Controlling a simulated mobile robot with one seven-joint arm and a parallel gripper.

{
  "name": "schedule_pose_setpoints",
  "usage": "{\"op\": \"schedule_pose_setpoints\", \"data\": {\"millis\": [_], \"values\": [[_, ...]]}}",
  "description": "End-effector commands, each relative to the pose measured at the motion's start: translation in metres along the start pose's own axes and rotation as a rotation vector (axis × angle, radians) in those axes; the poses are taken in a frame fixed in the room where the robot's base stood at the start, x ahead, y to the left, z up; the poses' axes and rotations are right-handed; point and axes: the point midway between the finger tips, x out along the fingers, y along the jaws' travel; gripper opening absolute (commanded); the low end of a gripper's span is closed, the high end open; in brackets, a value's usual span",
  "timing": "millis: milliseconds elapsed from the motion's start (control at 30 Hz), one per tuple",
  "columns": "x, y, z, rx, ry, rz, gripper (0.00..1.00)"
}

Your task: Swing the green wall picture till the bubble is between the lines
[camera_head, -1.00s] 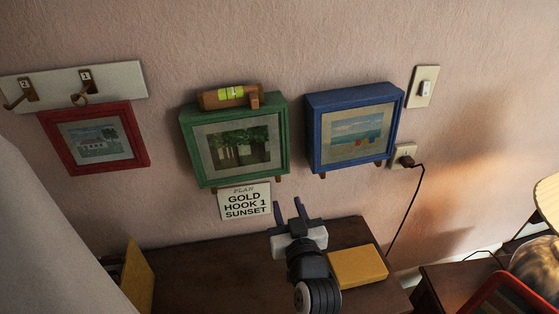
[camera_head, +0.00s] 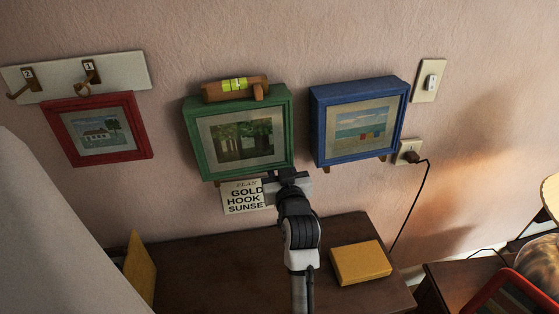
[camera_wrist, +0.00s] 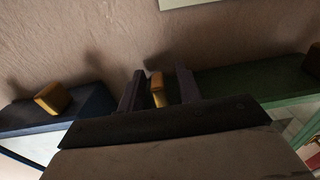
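The green wall picture (camera_head: 199,146) hangs tilted, its right side higher in the head view. A wooden spirit level (camera_head: 261,91) with a yellow-green vial (camera_head: 236,84) sits on its top edge; the bubble is too small to place against the lines. My gripper (camera_head: 286,173) is at the picture's lower right corner. In the wrist view, which looks inverted, the green frame (camera_wrist: 250,83) is at right. A wooden peg (camera_wrist: 157,88) under it shows between my two spread fingers (camera_wrist: 160,90), with gaps beside it. Contact cannot be told.
The blue picture (camera_head: 316,125) hangs close at right, with a peg (camera_wrist: 53,98) of its own. The red picture (camera_head: 148,140) hangs at left below the hook board (camera_head: 120,73). A plan card (camera_head: 238,203) is below the green picture. A yellow box (camera_head: 360,262) lies on the cabinet (camera_head: 200,270).

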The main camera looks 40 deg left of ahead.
Motion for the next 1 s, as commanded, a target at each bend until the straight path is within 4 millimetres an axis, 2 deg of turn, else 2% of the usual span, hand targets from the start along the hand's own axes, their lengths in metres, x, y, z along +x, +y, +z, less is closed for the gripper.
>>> {"op": "schedule_pose_setpoints", "data": {"millis": [133,400,667,1000], "values": [[0.0076,0.0003,-0.0005,-0.001,0.001,0.001,0.35],[0.0083,0.0002,0.0003,0.000,0.001,0.001,0.35],[0.0081,0.0002,0.0003,0.000,0.000,0.000,0.01],[0.0080,0.0008,0.0029,0.000,0.000,0.001,0.00]]}}
